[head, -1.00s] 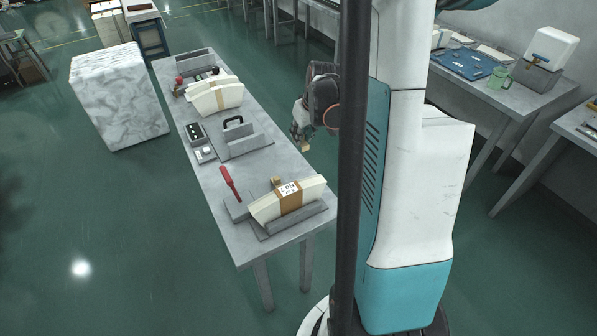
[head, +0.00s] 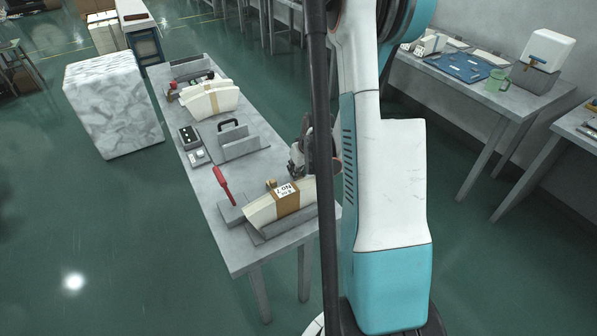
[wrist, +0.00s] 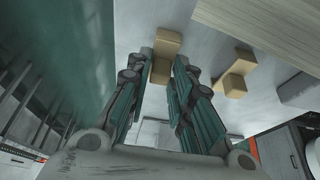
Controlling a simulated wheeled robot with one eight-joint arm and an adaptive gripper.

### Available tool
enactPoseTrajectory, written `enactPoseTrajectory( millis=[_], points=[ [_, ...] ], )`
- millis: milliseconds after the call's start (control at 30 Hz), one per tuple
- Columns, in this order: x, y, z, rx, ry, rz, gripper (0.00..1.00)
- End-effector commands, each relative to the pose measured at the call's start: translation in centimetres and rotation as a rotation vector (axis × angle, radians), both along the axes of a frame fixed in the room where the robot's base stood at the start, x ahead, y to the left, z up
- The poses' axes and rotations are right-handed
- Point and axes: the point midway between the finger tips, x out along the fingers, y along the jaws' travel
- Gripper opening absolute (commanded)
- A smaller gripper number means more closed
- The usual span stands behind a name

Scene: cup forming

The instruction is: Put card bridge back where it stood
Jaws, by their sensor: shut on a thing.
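The card bridge (wrist: 164,58), a small tan stepped cardboard piece, is between my fingertips in the wrist view. My gripper (wrist: 163,72) is shut on it. In the head view my gripper (head: 294,168) is at the table's right edge, just behind the banded fan of cream card (head: 265,208); the held piece cannot be made out there. A second, similar tan piece (wrist: 234,75) is right of the held one in the wrist view. A small tan piece also shows behind the banded fan in the head view (head: 271,184).
The grey table (head: 240,258) also holds a red-handled tool (head: 223,180), a grey holder with a black handle (head: 240,143), small boxes (head: 190,138) and another card fan (head: 208,100). A marbled block (head: 112,105) stands left of the table. My column hides part of the head view.

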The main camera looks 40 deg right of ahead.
Motion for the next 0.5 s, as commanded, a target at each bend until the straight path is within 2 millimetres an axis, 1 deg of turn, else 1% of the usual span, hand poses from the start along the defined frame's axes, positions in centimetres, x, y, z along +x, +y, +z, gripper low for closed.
enactPoseTrajectory(
  millis=[200, 333, 367, 400, 433, 500],
  points=[
    [-0.02, 0.01, 0.08, 0.0, 0.0, 0.0, 0.06],
    [-0.01, 0.0, -0.32, 0.0, 0.0, 0.0, 0.06],
    [-0.01, 0.0, -0.25, 0.0, 0.0, 0.0, 0.25],
    [-0.01, 0.0, -0.2, 0.0, 0.0, 0.0, 0.34],
    [-0.01, 0.0, -0.19, 0.0, 0.0, 0.0, 0.41],
    [-0.01, 0.0, -0.18, 0.0, 0.0, 0.0, 0.41]
  ],
)
